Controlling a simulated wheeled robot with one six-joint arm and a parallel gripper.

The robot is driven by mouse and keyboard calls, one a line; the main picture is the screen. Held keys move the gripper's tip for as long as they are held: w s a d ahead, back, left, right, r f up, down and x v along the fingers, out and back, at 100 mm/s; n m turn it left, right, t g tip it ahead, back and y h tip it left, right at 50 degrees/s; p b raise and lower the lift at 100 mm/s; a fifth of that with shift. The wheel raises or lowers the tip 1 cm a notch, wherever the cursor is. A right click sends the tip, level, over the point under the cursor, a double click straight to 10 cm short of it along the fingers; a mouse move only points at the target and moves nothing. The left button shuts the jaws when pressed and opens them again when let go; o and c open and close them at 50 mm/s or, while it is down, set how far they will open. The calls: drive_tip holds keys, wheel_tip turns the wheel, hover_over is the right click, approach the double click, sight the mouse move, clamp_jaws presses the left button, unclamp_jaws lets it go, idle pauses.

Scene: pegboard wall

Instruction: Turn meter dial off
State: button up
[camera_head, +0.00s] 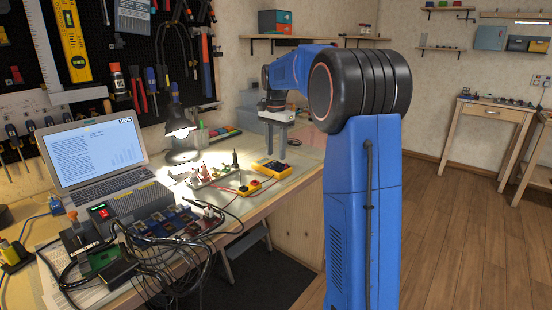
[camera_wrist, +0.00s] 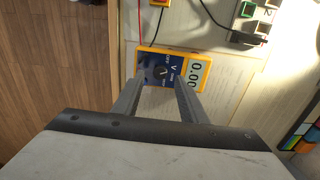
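The yellow multimeter (camera_head: 272,169) lies on the workbench near its right edge. In the wrist view the meter (camera_wrist: 201,55) shows a blue face and a lit display (camera_wrist: 198,74) reading about 0.00, partly cut by a finger. My gripper (camera_wrist: 154,82) is open and points at the meter, with one finger on each side of the dial in the picture. No contact with the dial can be made out. In the head view my gripper (camera_head: 277,138) hangs above the meter, with nothing between its fingers.
A yellow tester (camera_head: 249,188) with red and black leads lies left of the meter. A lamp (camera_head: 180,140), a laptop (camera_head: 98,160) and tangled cables (camera_head: 180,250) crowd the bench further left. The bench edge drops to wooden floor (camera_wrist: 50,60) beside the meter.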

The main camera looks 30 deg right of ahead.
sight(276, 162)
drive_tip(key=shift+f, duration=1.65)
clamp_jaws()
drive_tip(key=shift+n, duration=0.3)
drive_tip(key=n, duration=0.8)
drive_tip(key=shift+n, duration=0.3)
